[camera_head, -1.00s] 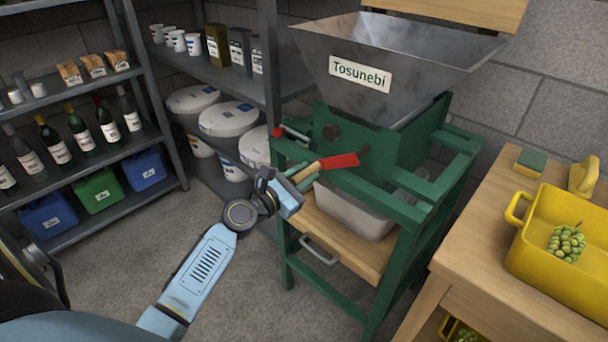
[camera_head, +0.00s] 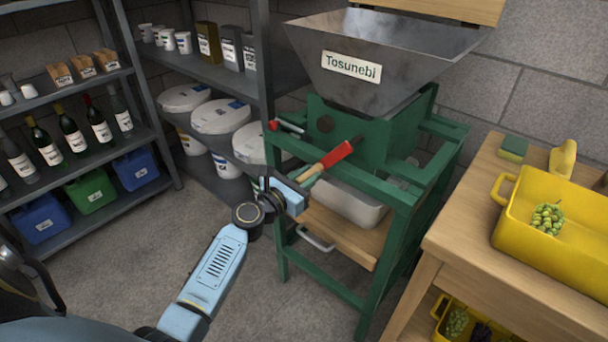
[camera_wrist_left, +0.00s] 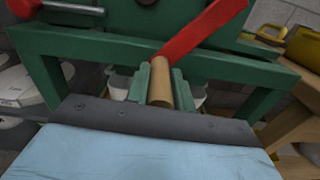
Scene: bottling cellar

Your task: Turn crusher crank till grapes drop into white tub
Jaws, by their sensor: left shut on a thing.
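The crusher's grey metal hopper (camera_head: 385,62), labelled Tosunebi, sits on a green frame (camera_head: 395,190). Its crank has a red arm (camera_head: 338,154) and a wooden handle (camera_head: 310,173), pointing down and left from the hub. My left gripper (camera_head: 303,184) is shut on the wooden handle. In the left wrist view the handle (camera_wrist_left: 160,85) stands between the green fingers (camera_wrist_left: 160,82), with the red arm (camera_wrist_left: 205,28) rising to the upper right. A whitish tub (camera_head: 348,204) sits under the crusher on a wooden shelf. Its contents and the hopper's inside are hidden. My right gripper is not in view.
A wooden table (camera_head: 470,235) at right bears a yellow crate (camera_head: 575,265) with green grapes (camera_head: 547,218). A second red-knobbed lever (camera_head: 287,127) juts from the crusher's left side. Shelves with white buckets (camera_head: 222,117) and bottles stand left and behind.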

